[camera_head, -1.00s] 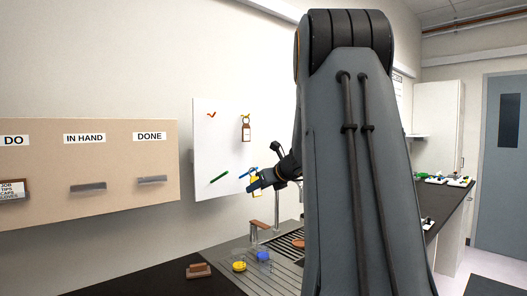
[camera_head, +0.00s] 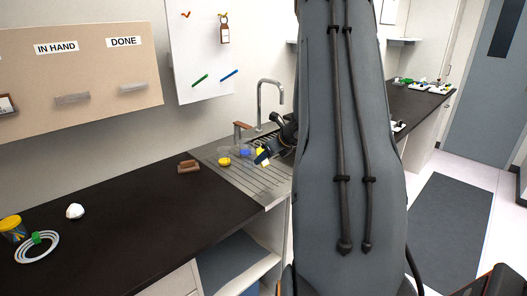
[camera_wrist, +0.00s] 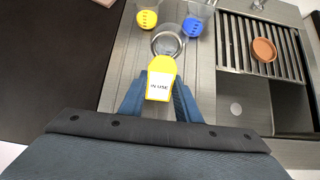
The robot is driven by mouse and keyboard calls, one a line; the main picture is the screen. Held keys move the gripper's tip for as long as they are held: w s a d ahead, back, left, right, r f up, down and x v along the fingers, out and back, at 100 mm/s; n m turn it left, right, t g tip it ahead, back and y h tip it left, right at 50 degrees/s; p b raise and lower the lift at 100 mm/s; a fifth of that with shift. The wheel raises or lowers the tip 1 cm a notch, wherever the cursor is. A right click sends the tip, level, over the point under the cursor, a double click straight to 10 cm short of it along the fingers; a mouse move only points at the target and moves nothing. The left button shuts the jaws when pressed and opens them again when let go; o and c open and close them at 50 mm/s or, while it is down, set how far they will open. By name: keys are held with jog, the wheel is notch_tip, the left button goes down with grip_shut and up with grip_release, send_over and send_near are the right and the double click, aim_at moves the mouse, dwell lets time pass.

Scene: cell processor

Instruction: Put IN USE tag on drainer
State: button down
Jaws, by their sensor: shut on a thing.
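My gripper (camera_wrist: 158,100) is shut on the yellow IN USE tag (camera_wrist: 159,85), whose white label faces the wrist camera. In the head view my gripper (camera_head: 262,157) is low over the grooved steel drainer (camera_head: 267,190), and the tag shows as a small patch of yellow (camera_head: 260,151). In the wrist view the grooved drainer (camera_wrist: 117,75) spreads beneath and to the left of the tag. The tag overlaps the near side of a clear glass vessel (camera_wrist: 168,42) there; whether they touch I cannot tell. My arm hides part of the sink in the head view.
A yellow-filled vessel (camera_wrist: 147,18) and a blue-filled vessel (camera_wrist: 193,24) stand beyond the tag. A slotted rack (camera_wrist: 232,52) with a brown round piece (camera_wrist: 264,49) lies right, above the basin. A tap (camera_head: 270,100) rises behind. The dark counter (camera_head: 150,225) has free room.

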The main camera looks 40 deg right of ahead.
jog(key=shift+d+f+b, duration=0.2)
jog(key=shift+f+b, duration=0.35)
jog(key=shift+f, duration=0.2)
jog(key=shift+f+b, duration=1.6)
jog(key=shift+f, duration=0.45)
jog(key=c, duration=1.2)
grip_release()
jog(key=shift+s+r, duration=0.1)
jog(key=shift+r, duration=0.05)
jog(key=shift+s+r, duration=0.25)
jog(key=shift+r, duration=0.05)
jog(key=b+v, duration=0.1)
jog(key=v, duration=0.5)
jog(key=shift+s+r, duration=0.25)
jog(key=shift+s, duration=0.05)
